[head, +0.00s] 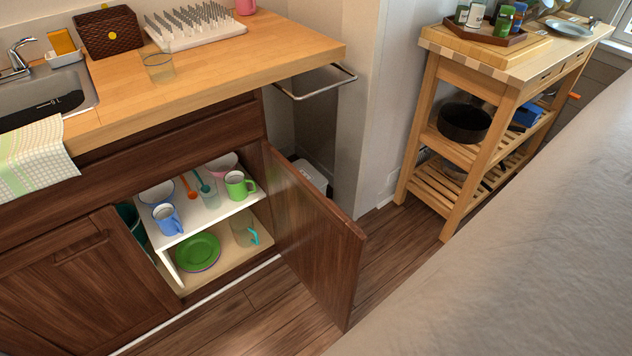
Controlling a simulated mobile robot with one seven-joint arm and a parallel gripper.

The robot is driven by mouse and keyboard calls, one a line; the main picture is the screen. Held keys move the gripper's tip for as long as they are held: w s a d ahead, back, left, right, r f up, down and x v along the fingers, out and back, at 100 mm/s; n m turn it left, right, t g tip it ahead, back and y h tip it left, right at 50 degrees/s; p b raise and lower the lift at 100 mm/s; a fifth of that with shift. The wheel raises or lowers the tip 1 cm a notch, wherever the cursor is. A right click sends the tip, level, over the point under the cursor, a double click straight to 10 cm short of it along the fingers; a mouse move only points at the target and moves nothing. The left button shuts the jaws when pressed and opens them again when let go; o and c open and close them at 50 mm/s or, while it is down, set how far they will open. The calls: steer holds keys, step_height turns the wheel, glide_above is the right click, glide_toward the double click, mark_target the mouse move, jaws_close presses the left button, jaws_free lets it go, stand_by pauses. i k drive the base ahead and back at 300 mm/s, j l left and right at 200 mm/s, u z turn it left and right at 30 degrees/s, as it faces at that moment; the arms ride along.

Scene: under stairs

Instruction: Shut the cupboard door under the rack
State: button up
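The cupboard door (308,243) is dark brown wood and stands wide open, swung out from the cabinet front on its right-hand hinge side. The open cupboard (222,217) shows a white shelf with a blue mug (167,219), a green mug (238,186), bowls and spoons. Below the shelf are green plates (198,251) and a clear glass with a turquoise part (246,233). The white spiked rack (196,27) stands on the wooden counter above. My gripper is not in view.
A wooden trolley (447,186) with a black pot (464,123) stands to the right. A towel bar (318,84) juts from the counter's end. A large pale surface (535,240) fills the lower right. Bare floor (240,320) lies before the cupboard.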

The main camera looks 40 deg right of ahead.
mark_target(321, 244)
steer(key=l, duration=0.5)
steer(key=l+u, duration=0.15)
steer(key=l, duration=0.3)
steer(key=k+l, duration=0.15)
steer(key=l, duration=0.35)
steer(key=l+u, duration=0.15)
steer(key=l, duration=0.35)
steer(key=k+l, duration=0.15)
steer(key=l, duration=0.3)
steer(key=l+u, duration=0.15)
steer(key=l, duration=0.35)
steer(key=i, duration=0.45)
